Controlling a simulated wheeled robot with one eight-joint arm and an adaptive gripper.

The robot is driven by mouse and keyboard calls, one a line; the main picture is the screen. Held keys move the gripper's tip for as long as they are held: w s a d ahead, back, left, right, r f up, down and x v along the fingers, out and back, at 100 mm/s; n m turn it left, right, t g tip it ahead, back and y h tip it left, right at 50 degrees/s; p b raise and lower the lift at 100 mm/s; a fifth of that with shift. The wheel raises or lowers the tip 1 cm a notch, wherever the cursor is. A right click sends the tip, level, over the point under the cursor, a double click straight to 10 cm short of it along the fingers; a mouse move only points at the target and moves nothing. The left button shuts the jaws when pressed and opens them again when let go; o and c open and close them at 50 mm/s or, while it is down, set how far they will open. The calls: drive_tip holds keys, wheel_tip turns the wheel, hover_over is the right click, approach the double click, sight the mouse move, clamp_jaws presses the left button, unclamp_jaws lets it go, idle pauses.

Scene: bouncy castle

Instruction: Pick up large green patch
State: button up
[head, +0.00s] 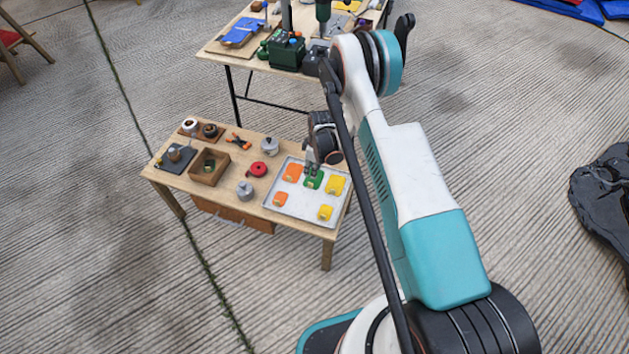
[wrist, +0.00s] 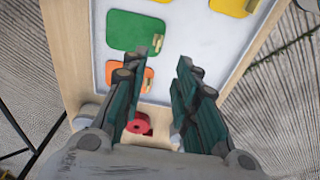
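The large green patch (head: 316,183) lies on a pale tray (head: 300,207) on the low wooden table, between a large orange patch (head: 292,172) and a large yellow patch (head: 336,186). My gripper (head: 312,171) is over the tray near the green patch and partly covers it in the head view. In the wrist view the green patch (wrist: 130,30) shows whole, with a small brass-coloured tab at its right edge. It lies beyond the tips of my gripper (wrist: 155,68). The fingers are apart, with nothing held between them. I cannot tell the height above the tray.
A small orange patch (head: 280,199) and a small yellow patch (head: 325,212) lie on the tray. A red round thing (head: 258,169), metal pots and a wooden box (head: 209,168) stand to the left. A second, cluttered table (head: 222,55) stands behind.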

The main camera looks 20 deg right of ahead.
drive_tip(key=b, duration=0.1)
approach(311, 181)
drive_tip(key=shift+s+a+f, duration=0.3)
drive_tip(key=shift+s+a, duration=0.15)
drive_tip(key=shift+s, duration=0.15)
drive_tip(key=shift+s+a+f, duration=0.3)
drive_tip(key=shift+s+a, duration=0.1)
drive_tip(key=shift+s, duration=0.15)
drive_tip(key=f+b, duration=0.1)
drive_tip(key=f, duration=0.1)
drive_tip(key=f+b, duration=0.2)
drive_tip(key=f, duration=0.1)
drive_tip(key=shift+w, duration=0.25)
clamp_jaws()
